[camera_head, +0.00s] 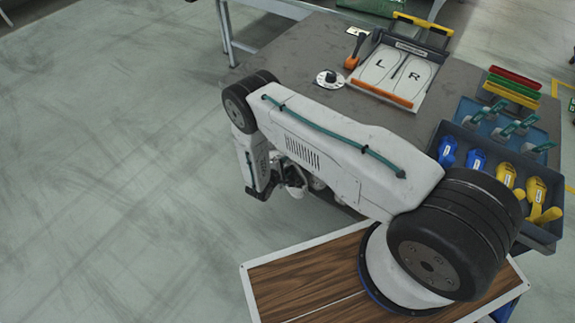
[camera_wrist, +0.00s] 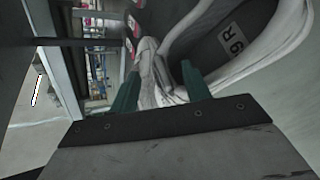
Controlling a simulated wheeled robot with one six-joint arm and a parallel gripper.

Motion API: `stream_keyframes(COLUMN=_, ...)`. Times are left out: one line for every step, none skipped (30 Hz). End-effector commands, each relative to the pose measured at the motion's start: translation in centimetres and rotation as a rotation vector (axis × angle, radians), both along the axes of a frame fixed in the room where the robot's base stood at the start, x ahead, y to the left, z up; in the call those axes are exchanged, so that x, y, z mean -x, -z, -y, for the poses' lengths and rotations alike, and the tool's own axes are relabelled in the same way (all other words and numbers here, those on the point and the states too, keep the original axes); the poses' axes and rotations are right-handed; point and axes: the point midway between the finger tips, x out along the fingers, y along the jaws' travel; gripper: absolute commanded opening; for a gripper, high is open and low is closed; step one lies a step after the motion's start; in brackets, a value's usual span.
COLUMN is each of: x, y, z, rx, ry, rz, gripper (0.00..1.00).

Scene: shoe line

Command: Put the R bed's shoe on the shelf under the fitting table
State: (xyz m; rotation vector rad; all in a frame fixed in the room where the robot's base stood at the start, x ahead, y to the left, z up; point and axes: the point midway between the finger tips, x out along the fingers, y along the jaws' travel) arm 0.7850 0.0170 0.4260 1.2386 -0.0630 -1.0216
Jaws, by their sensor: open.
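The fitting table (camera_head: 315,45) has a board with an L bed and an R bed (camera_head: 414,77); both beds look empty. What bears the shoe is unclear.
A blue bin (camera_head: 540,232) with blue and yellow tools stands at the table's right. An orange-handled tool (camera_head: 353,56) and a white round dial (camera_head: 329,79) lie by the board. Open floor (camera_head: 110,150) spreads left. The wrist view shows table framing at left.

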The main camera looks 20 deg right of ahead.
Motion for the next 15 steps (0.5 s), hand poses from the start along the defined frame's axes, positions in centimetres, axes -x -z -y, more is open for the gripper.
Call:
stream_keyframes(x=0.6, y=-0.6, z=-1.0, rx=-0.001, ry=-0.005, rz=0.0, gripper=0.48)
stream_keyframes(x=1.0, y=-0.9, z=-1.4, rx=-0.001, ry=-0.005, rz=0.0, gripper=0.48)
stream_keyframes(x=1.5, y=-1.3, z=-2.0, rx=-0.001, ry=-0.005, rz=0.0, gripper=0.48)
stream_keyframes(x=2.0, y=-1.7, z=-2.4, rx=0.0, ry=-0.005, rz=-0.001, gripper=0.48)
stream_keyframes(x=2.3, y=-2.0, z=-2.9, rx=0.0, ry=-0.005, rz=0.0, gripper=0.48)
stream_keyframes(x=2.8, y=-2.4, z=-3.5, rx=0.0, ry=-0.005, rz=0.0, gripper=0.48)
stream_keyframes(x=3.1, y=-2.6, z=-3.8, rx=0.0, ry=-0.004, rz=0.0, gripper=0.48)
stream_keyframes(x=3.5, y=-2.9, z=-4.2, rx=-0.001, ry=-0.003, rz=0.0, gripper=0.48)
stream_keyframes(x=3.9, y=-3.2, z=-4.6, rx=-0.001, ry=-0.004, rz=0.001, gripper=0.48)
stream_keyframes(x=4.1, y=-3.4, z=-4.9, rx=-0.001, ry=-0.003, rz=0.001, gripper=0.48)
stream_keyframes(x=4.3, y=-3.6, z=-5.2, rx=-0.001, ry=-0.003, rz=0.001, gripper=0.48)
stream_keyframes(x=4.6, y=-3.8, z=-5.5, rx=-0.001, ry=-0.003, rz=0.0, gripper=0.48)
stream_keyframes(x=4.8, y=-3.9, z=-5.7, rx=0.0, ry=-0.003, rz=-0.001, gripper=0.48)
stream_keyframes(x=5.0, y=-4.0, z=-5.8, rx=0.0, ry=-0.002, rz=0.0, gripper=0.45)
stream_keyframes(x=5.1, y=-4.2, z=-5.9, rx=0.0, ry=0.0, rz=0.0, gripper=0.34)
